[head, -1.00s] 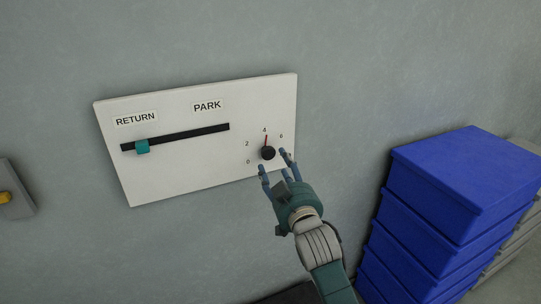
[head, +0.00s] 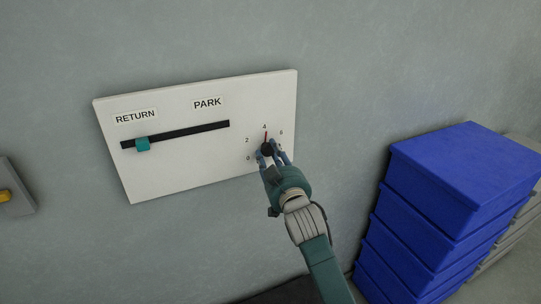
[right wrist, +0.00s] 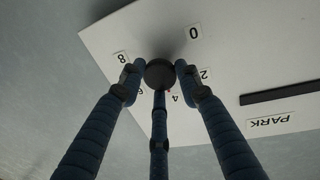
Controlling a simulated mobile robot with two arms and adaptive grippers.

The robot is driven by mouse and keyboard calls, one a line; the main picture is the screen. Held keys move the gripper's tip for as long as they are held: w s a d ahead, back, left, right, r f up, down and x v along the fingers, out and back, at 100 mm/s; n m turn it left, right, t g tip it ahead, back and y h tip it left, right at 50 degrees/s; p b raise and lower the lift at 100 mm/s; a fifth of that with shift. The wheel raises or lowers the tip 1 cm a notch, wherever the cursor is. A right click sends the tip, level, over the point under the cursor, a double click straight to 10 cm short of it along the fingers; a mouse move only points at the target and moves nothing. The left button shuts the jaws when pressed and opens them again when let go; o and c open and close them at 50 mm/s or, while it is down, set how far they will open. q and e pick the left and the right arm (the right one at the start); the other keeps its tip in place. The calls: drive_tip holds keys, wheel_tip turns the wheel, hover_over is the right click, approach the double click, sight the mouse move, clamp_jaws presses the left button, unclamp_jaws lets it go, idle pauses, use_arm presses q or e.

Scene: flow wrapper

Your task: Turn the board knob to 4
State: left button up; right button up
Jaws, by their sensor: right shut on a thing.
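The white board (head: 185,177) is mounted tilted on the grey wall. Its black knob (head: 267,149) is at the right end, with number labels around it and a red pointer line that points up at the 4 (head: 265,127). My right gripper (head: 270,154) is at the knob with its fingers closed around it. In the right wrist view the knob (right wrist: 159,73) sits between the blue fingertips (right wrist: 160,76), and the labels 0, 2, 4 and 8 show around it; the 6 is partly covered. My left gripper is not in view.
On the board, a teal slider (head: 142,144) sits at the RETURN end of a black slot (head: 190,133); PARK is at the other end. Stacked blue bins (head: 460,180) stand at the right. A grey box with a yellow part (head: 6,197) is at the left edge.

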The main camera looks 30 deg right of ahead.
drive_tip(key=shift+f+n, duration=0.25)
drive_tip(key=shift+n, duration=0.55)
drive_tip(key=o, duration=1.2)
drive_tip(key=shift+c, duration=0.2)
drive_tip(key=v, duration=1.2)
drive_tip(key=shift+f, duration=0.1)
